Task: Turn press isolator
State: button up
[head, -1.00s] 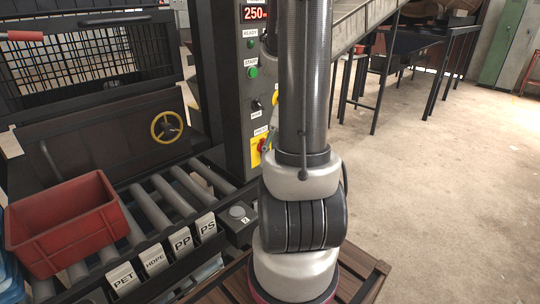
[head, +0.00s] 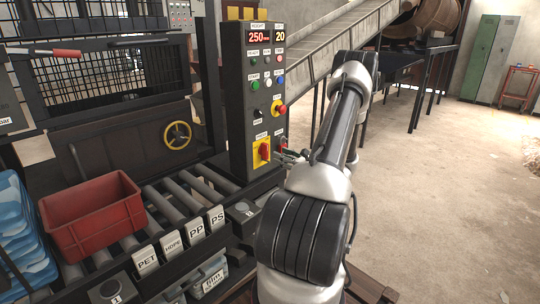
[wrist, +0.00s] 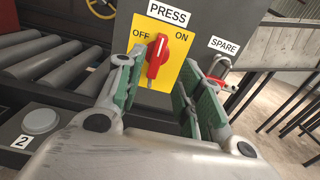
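The press isolator is a red rotary handle (wrist: 157,58) on a yellow plate (wrist: 181,77) under a PRESS label. OFF is printed on its left and ON on its right. The handle stands nearly upright, its top leaning slightly right. In the head view the isolator (head: 264,151) sits low on the dark control post (head: 237,110). My gripper (wrist: 160,85) is open and empty, its green-padded fingers on either side of the handle's line in the wrist view. The handle appears beyond the fingertips; I see no contact. In the head view my gripper (head: 288,156) is small and partly hidden by my arm.
A SPARE label (wrist: 223,46) and a metal hasp with a red part (wrist: 218,75) sit close right of the plate. A button box (wrist: 40,121) is at lower left. A roller conveyor (head: 176,203) with a red bin (head: 95,218) lies left. Floor is clear at right.

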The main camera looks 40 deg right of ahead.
aim_at(265, 151)
jog(key=w, duration=0.7)
jog(key=shift+w+a, duration=0.25)
jog(key=shift+a, duration=0.15)
jog(key=shift+c, duration=0.2)
grip_shut()
